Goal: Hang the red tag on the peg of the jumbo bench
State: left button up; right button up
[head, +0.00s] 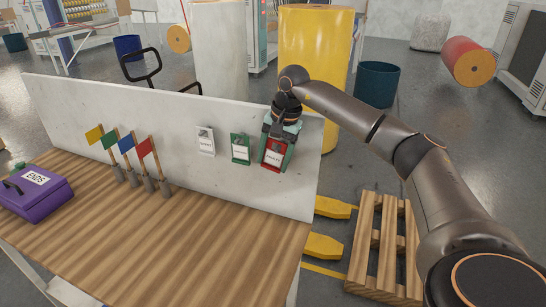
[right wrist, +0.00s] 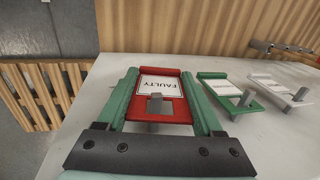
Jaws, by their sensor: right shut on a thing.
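The red tag (head: 273,153) with a white "FAULTY" label is at the right end of the bench's upright pale panel (head: 298,185). My right gripper (head: 278,143) is shut on it, and in the right wrist view its green fingers lie along both sides of the red tag (right wrist: 172,112). A grey peg (right wrist: 156,103) shows in front of the tag's upper end and seems to come through its opening. Whether the tag's weight rests on the peg, I cannot tell. My left gripper is not in view.
A green tag (head: 240,148) and a white tag (head: 205,141) hang on the panel to the left. Several small flags (head: 127,158) and a purple box (head: 38,192) stand on the wooden bench top (head: 190,245). A pallet (head: 385,245) is on the floor at right.

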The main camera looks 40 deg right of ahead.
jog(key=shift+d+f, duration=0.3)
jog(key=shift+d, duration=0.2)
jog(key=o, duration=1.3)
jog(key=shift+o, duration=0.2)
jog(key=shift+r, duration=0.5)
jog(key=v, duration=1.1)
jog(key=shift+a+r, duration=0.15)
jog(key=shift+a, duration=0.2)
jog(key=shift+s+r, duration=0.15)
jog(key=shift+r, duration=0.2)
